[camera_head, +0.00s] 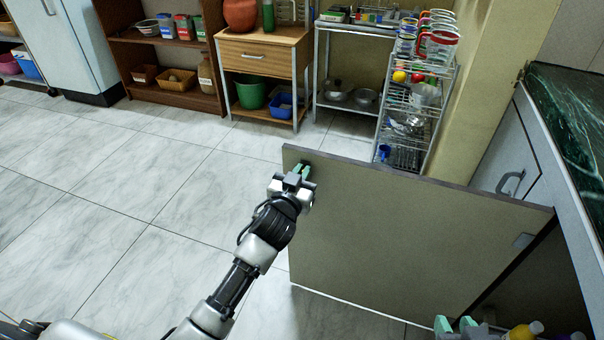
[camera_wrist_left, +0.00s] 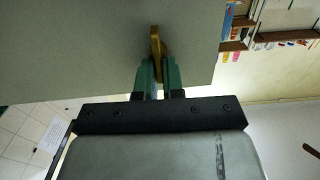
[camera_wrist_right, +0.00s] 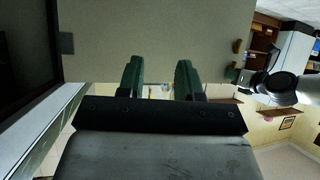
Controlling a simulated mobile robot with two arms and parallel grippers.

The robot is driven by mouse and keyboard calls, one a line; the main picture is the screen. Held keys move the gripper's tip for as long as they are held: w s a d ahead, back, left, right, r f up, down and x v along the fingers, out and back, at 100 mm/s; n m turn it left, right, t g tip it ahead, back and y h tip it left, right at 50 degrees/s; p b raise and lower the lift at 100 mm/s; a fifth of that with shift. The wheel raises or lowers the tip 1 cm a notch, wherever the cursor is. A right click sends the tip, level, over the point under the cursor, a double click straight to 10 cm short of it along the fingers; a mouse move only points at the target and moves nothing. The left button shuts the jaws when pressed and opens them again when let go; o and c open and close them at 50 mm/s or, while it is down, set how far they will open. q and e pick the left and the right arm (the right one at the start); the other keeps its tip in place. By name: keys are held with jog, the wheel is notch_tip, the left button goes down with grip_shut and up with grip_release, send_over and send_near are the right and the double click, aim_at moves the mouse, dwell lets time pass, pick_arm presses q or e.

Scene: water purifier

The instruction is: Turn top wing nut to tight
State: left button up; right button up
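A grey-brown door panel (camera_head: 400,240) stands swung out from the counter. My left gripper (camera_head: 302,170) is at the panel's upper left corner. Small brownish pieces (camera_wrist_right: 238,46) show at the panel's far edge in the right wrist view; which is the top nut is unclear.
A wire rack (camera_head: 412,115) with cups and bowls stands behind the panel. A wooden cabinet (camera_head: 262,60) and shelves line the back. The counter (camera_head: 570,110) is at the right. A yellow bottle (camera_head: 523,331) is beside my right gripper. Tiled floor at left is clear.

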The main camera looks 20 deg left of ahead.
pick_arm(q)
grip_shut()
jog(key=m+p, duration=0.1)
jog(key=m, duration=0.3)
jog(key=d+f+m+p, duration=0.1)
jog(key=m, duration=0.4)
jog(key=m+p, duration=0.1)
jog(key=m, duration=0.3)
jog(key=shift+d+f+m, duration=0.2)
jog(key=shift+d+m, duration=0.1)
jog(key=shift+d, duration=0.1)
jog(key=shift+s+f+m, duration=0.1)
jog(key=shift+f+m, duration=0.05)
jog(key=shift+m, duration=0.75)
jog(key=shift+f+m, duration=0.15)
jog(key=shift+m, duration=0.75)
pick_arm(e)
jog(key=s+d+f+g+h, duration=0.1)
jog(key=s+f+g, duration=0.1)
jog(key=s+g, duration=0.2)
jog(key=s+d+f+g+h, duration=0.1)
jog(key=s+d+f+g, duration=0.1)
jog(key=s+g, duration=0.2)
jog(key=shift+s+d, duration=0.3)
jog(key=shift+s, duration=0.75)
jog(key=shift+f, duration=0.1)
pick_arm(q)
jog(key=o, duration=0.6)
grip_release()
